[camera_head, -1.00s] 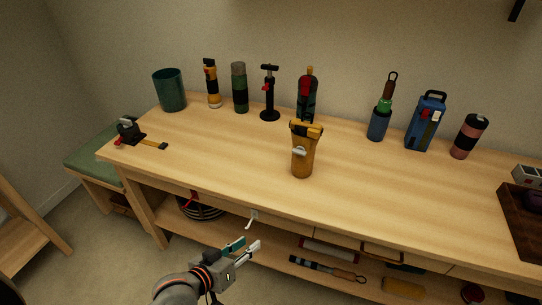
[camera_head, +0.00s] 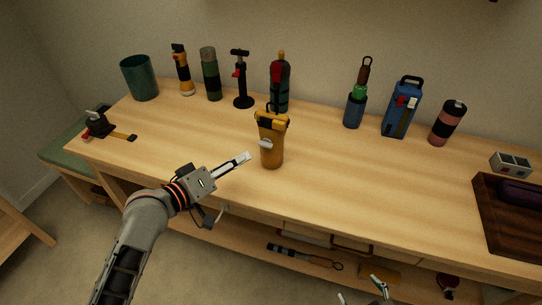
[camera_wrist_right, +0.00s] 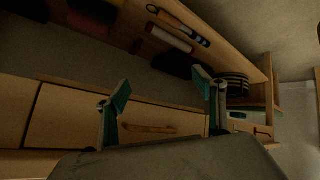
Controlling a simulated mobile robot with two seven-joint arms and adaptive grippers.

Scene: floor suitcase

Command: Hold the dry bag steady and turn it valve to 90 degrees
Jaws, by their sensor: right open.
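The dry bag (camera_head: 272,156) is orange-yellow with a dark band near its folded top. It stands upright near the front middle of the workbench in the head view. Its pale grey valve (camera_head: 265,144) sticks out on the left part of its front. My left gripper (camera_head: 247,157) is just left of the bag, pointing at it, with a small visible gap. Its fingers overlap from this angle, so their opening is unclear. My right gripper (camera_head: 362,290) is at the bottom edge, low in front of the bench. In the wrist view its teal-padded fingers (camera_wrist_right: 162,95) are apart and empty.
Behind the bag stand a dark green bottle (camera_head: 284,92), a black pump-like stand (camera_head: 242,85) and other bottles. A blue container (camera_head: 401,110) is at the back right. A dark wooden tray (camera_head: 495,225) is at the right. The bench top (camera_head: 365,185) right of the bag is clear.

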